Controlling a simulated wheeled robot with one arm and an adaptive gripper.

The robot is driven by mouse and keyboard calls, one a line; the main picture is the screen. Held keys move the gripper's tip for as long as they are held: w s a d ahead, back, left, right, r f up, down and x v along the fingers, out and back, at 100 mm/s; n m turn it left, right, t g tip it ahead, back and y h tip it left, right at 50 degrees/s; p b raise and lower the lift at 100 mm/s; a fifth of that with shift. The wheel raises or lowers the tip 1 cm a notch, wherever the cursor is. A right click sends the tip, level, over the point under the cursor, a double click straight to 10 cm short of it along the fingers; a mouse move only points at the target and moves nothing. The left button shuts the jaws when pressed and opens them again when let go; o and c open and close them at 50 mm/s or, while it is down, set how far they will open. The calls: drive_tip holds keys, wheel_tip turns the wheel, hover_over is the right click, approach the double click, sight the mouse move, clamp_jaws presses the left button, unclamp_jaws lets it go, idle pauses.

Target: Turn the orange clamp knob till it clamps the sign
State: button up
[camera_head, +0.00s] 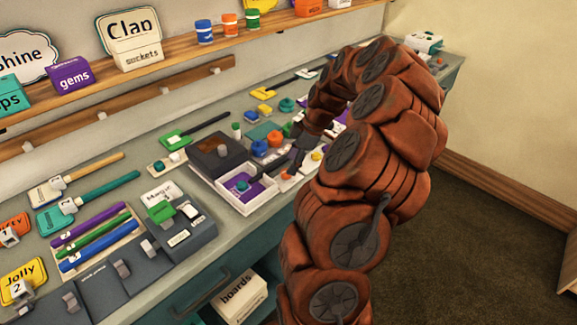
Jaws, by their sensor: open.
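My arm arches over the counter. My gripper (293,163), dark and small in view, points down near the right side of a white open box (247,208). It is open, with nothing visible between its fingers. A round orange piece (274,139), knob-like, lies just left of the gripper, beside a blue one (259,148). A smaller orange-red piece (285,176) shows right below the fingertips. I cannot tell which orange piece is the clamp knob. No clamped sign can be made out there; my arm hides part of that area.
A grey switch unit (185,230), pens and handled signs fill the counter's left. A yellow "Jolly" sign (22,283) lies at far left. A shelf (180,48) runs above.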

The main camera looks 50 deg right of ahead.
sight(286, 174)
drive_tip(key=shift+p+x, duration=0.35)
drive_tip(key=shift+x, duration=1.35)
drive_tip(key=shift+c, duration=0.4)
clamp_jaws()
